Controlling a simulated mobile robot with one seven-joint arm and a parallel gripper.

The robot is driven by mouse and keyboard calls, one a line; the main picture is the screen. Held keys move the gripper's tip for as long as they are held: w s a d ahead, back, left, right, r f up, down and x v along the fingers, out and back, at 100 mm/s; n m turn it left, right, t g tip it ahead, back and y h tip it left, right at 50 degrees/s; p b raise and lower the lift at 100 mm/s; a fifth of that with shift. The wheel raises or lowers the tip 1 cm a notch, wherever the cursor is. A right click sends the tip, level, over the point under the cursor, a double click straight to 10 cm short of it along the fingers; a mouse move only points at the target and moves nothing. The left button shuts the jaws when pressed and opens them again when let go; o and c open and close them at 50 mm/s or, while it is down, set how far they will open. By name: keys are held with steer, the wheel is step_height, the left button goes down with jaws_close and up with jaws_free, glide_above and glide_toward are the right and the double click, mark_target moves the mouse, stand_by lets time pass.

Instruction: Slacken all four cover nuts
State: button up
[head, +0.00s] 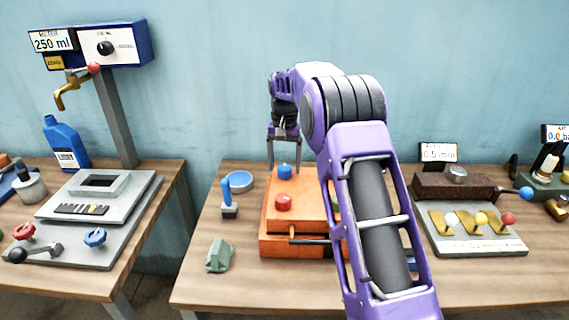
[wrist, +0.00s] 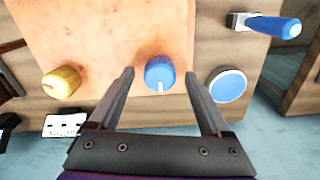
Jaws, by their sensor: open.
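The orange box (head: 262,218) stands on the middle table with cover nuts on its top. A blue nut (head: 285,171) is at the far left corner, with a red nut (head: 283,203) nearer me. My gripper (head: 284,166) is open and points down over the blue nut. In the wrist view, the blue nut (wrist: 160,73) lies between the spread fingertips of my gripper (wrist: 160,76), with a gap on both sides. A white mark shows on its edge. A yellow nut (wrist: 61,82) is to the left.
A plate with coloured balls (head: 478,232) lies to the right. The table's front left is mostly clear.

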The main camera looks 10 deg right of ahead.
mark_target(284, 167)
step_height(284, 167, up, 17)
steer(key=shift+r, duration=0.2)
stand_by(0.5)
